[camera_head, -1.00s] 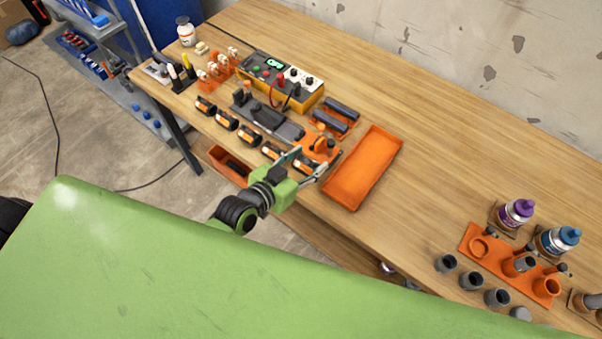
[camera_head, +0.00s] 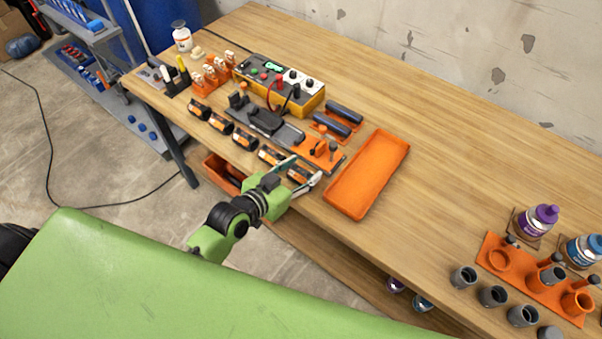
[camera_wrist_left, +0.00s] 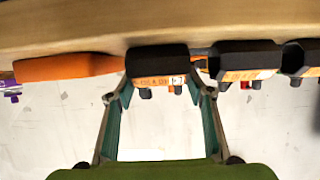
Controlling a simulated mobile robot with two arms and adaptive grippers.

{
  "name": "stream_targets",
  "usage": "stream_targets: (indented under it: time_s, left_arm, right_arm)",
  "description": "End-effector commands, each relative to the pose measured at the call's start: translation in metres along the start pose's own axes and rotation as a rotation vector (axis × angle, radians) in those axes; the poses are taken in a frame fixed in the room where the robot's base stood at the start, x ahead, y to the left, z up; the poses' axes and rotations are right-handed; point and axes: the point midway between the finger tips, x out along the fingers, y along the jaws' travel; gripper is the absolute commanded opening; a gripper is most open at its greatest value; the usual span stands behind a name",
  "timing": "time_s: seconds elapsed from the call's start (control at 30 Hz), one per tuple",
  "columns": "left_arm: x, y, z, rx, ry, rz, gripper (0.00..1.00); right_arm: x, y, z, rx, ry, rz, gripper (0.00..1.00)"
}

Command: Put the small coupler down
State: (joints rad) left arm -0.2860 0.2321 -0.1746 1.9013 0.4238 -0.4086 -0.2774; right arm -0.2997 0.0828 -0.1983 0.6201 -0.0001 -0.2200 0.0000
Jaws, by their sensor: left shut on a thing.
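The small coupler (camera_head: 299,174), a short black cylinder with an orange label, is at the front edge of the workbench, at the end of a row of similar cylinders. My left gripper (camera_head: 299,173) is shut on it. In the left wrist view the coupler (camera_wrist_left: 157,62) sits between the fingertips of the left gripper (camera_wrist_left: 160,88), one finger on each side. Its underside is hidden, so I cannot tell whether it touches the bench. My right gripper is not in view.
An empty orange tray (camera_head: 368,172) lies close on the right. Behind are a grey tool fixture (camera_head: 266,122) and a yellow meter (camera_head: 309,103). The bench centre is clear. Grey cups and an orange rack (camera_head: 525,275) are at lower right.

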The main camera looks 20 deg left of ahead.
Motion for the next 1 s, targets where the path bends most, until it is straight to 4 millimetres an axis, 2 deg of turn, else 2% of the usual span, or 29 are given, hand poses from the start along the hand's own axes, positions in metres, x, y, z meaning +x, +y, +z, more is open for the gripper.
stream_targets:
  time_s: [0.2, 0.23, 0.3, 0.67, 0.77, 1.0]
  left_arm:
    - [0.0, 0.0, 0.001, 0.0, 0.0, 0.0, 0.26]
    - [0.0, 0.0, 0.001, 0.0, 0.0, 0.0, 0.53]
    - [0.0, 0.0, 0.001, 0.0, 0.0, 0.0, 0.65]
    - [-0.001, 0.0, -0.002, 0.0, 0.001, 0.0, 0.65]
    - [-0.01, 0.0, 0.0, 0.001, -0.001, -0.001, 0.65]
    - [-0.059, 0.0, 0.001, 0.003, -0.003, 0.0, 0.65]
  right_arm:
    - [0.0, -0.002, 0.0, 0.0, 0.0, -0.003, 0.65]
    - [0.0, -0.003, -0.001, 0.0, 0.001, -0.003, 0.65]
    - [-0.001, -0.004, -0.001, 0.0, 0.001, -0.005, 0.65]
    - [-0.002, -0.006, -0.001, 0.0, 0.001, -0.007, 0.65]
    - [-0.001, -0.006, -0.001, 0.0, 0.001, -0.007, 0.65]
    - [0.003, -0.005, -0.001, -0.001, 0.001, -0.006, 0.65]
